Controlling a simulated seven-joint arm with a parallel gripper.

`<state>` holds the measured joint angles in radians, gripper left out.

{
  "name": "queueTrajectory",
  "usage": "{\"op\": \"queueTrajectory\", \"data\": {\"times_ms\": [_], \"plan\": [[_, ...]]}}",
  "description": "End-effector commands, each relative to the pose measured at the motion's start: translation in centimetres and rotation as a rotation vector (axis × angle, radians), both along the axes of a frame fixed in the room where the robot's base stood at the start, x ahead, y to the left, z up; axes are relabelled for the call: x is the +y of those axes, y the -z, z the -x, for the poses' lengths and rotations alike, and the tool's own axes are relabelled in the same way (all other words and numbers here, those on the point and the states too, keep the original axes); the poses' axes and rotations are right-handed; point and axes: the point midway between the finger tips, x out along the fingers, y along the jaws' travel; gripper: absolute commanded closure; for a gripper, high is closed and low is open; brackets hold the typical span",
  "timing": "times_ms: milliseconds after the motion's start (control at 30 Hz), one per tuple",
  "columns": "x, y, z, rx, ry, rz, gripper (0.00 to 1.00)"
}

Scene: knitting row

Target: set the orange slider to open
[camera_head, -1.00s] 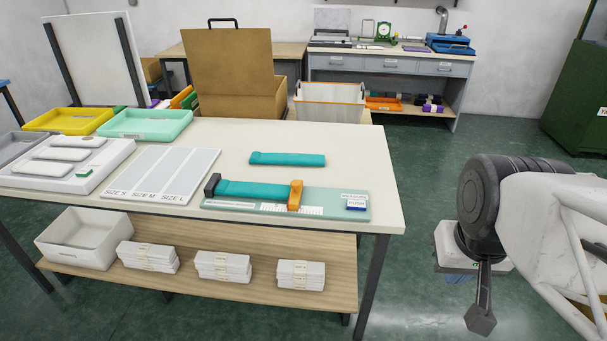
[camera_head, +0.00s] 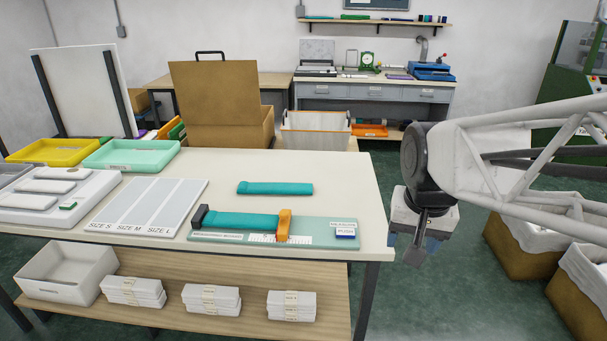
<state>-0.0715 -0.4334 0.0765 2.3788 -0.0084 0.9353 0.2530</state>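The orange slider (camera_head: 284,226) stands upright on a pale green measuring board (camera_head: 318,228) at the table's front right. A teal folded piece (camera_head: 241,220) lies on the board between the slider and a dark end block (camera_head: 199,215). Its right end reaches the slider; I cannot tell whether they touch. A printed scale runs along the board's front. My gripper (camera_head: 417,255) hangs beyond the table's right edge, well apart from the slider. It points down, and its finger opening cannot be made out.
Another teal piece (camera_head: 275,188) lies behind the board. A size chart (camera_head: 150,206), a mint tray (camera_head: 132,154) and a yellow tray (camera_head: 54,152) are to the left. The table (camera_head: 335,175) is clear around the board's back and right. Cardboard boxes stand on the floor at right.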

Motion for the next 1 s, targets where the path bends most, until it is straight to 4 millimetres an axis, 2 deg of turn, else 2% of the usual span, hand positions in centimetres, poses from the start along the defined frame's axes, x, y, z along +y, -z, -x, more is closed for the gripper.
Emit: {"op": "queueTrajectory", "data": {"times_ms": [33,500,1000], "plan": [[0.5,0.0,-1.1,0.007,0.011,-0.003,0.39],[5.0,0.4,-11.0,0.053,0.154,-0.034,0.39],[11.6,3.4,-21.1,0.102,0.306,-0.052,0.39]]}}
